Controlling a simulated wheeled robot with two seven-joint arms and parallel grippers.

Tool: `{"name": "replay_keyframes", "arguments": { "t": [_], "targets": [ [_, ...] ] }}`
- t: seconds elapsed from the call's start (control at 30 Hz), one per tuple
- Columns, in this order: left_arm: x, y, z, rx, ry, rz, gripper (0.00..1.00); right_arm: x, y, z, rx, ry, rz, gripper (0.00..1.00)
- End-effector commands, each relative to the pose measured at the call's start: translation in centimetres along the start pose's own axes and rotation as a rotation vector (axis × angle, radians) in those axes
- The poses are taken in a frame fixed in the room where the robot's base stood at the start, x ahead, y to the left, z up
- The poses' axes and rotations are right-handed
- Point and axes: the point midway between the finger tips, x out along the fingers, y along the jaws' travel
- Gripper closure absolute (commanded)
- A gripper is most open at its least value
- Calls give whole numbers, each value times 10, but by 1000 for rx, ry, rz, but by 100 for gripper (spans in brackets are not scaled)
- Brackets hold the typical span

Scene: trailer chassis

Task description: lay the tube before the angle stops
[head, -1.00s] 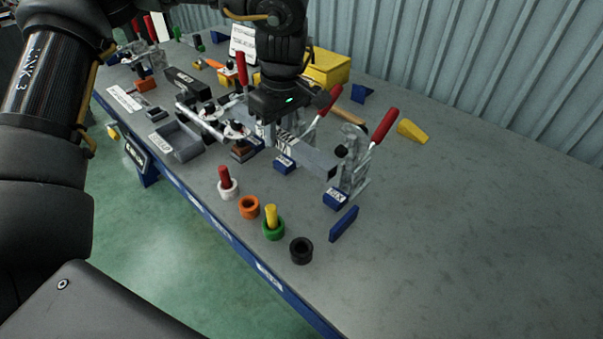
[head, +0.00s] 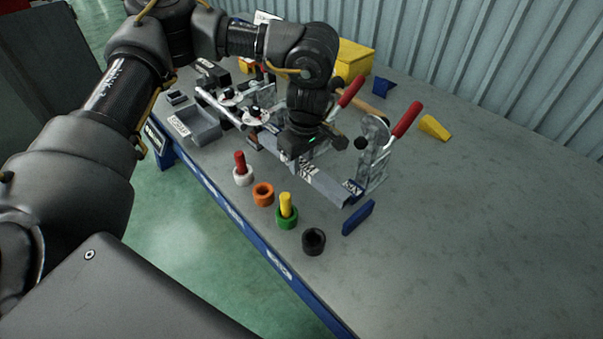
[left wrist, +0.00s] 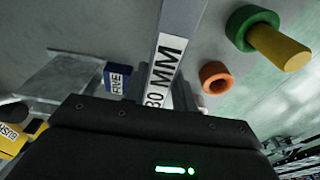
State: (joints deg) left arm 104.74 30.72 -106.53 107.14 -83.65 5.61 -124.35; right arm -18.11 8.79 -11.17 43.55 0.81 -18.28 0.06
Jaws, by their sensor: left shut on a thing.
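The tube (head: 330,187) is a grey square bar with a white label reading "80 MM" in the left wrist view (left wrist: 180,35). My left gripper (head: 306,160) points down and is shut on it; its fingers are mostly hidden. Another labelled blue block (left wrist: 117,78) shows beside the tube in the left wrist view. I cannot tell which parts are the angle stops, or whether the tube touches the bench. My right gripper is not in view.
Red-handled toggle clamps (head: 376,160) stand behind the tube. A white ring with red peg (head: 242,174), orange ring (head: 263,195), green ring with yellow peg (head: 286,213) and black ring (head: 314,241) line the front edge. A blue plate (head: 358,217) stands nearby. The bench's right side is clear.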

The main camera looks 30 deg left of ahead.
Motion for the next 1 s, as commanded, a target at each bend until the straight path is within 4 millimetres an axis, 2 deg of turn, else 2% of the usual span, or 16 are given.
{"name": "replay_keyframes", "arguments": {
  "t": [0.17, 0.4, 0.5, 0.97, 1.0],
  "targets": [
    [3, 0, 0, 0, 0, 1, 100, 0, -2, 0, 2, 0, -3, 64],
    [35, 0, 4, -1, -1, -2, 100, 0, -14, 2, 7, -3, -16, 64],
    [43, 0, 5, -1, 0, 0, 100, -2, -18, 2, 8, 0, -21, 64],
    [47, 0, 6, -1, 0, 1, 100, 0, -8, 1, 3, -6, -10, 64],
    [46, 0, 5, 0, 0, 0, 68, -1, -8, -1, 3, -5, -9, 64]
  ]
}}
